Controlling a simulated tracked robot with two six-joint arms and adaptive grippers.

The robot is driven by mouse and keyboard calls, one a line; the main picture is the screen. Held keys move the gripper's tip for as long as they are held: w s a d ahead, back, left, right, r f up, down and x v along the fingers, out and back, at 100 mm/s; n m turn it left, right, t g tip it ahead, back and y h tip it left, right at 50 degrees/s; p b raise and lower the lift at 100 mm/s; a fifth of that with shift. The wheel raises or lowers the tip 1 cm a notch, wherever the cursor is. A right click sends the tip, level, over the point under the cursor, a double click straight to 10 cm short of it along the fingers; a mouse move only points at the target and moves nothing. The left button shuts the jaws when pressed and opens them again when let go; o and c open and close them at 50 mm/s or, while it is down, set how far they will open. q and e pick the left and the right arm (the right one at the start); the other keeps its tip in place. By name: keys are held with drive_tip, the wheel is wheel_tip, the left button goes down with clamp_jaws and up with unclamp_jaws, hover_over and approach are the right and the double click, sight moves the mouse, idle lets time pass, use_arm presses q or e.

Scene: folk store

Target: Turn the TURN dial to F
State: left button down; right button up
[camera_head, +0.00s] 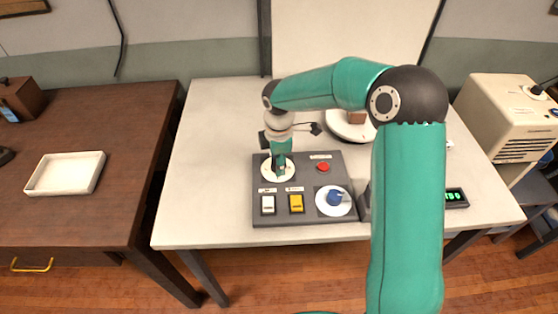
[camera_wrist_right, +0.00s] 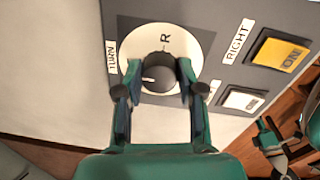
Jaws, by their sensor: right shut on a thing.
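The TURN dial is a black knob (camera_wrist_right: 158,72) on a round white face (camera_wrist_right: 135,44) on the grey panel (camera_head: 264,219). The white face also shows in the head view (camera_head: 267,175). My right gripper (camera_wrist_right: 160,84) is shut on the knob, one finger on each side, and points down in the head view (camera_head: 281,171). In the right wrist view, a white mark on the knob points left. A letter R with a tick stands above the knob. I see no F; the fingers cover part of the face. A teal and black part of mine, perhaps my left gripper, shows at the lower right.
The panel also bears a white switch (camera_head: 268,205), a yellow switch (camera_head: 296,203), a red button (camera_head: 323,167) and a blue knob (camera_head: 334,198). A round white plate (camera_head: 342,131) lies behind the panel. The white table (camera_head: 212,150) is clear left of the panel.

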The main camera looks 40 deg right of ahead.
drive_tip(key=shift+a, duration=0.1)
drive_tip(key=o, duration=1.1)
drive_tip(key=shift+o, duration=0.2)
drive_tip(key=shift+r, duration=0.1)
wheel_tip(320, 180, up, 12)
drive_tip(key=shift+s, duration=0.3)
drive_tip(key=shift+f, duration=0.25)
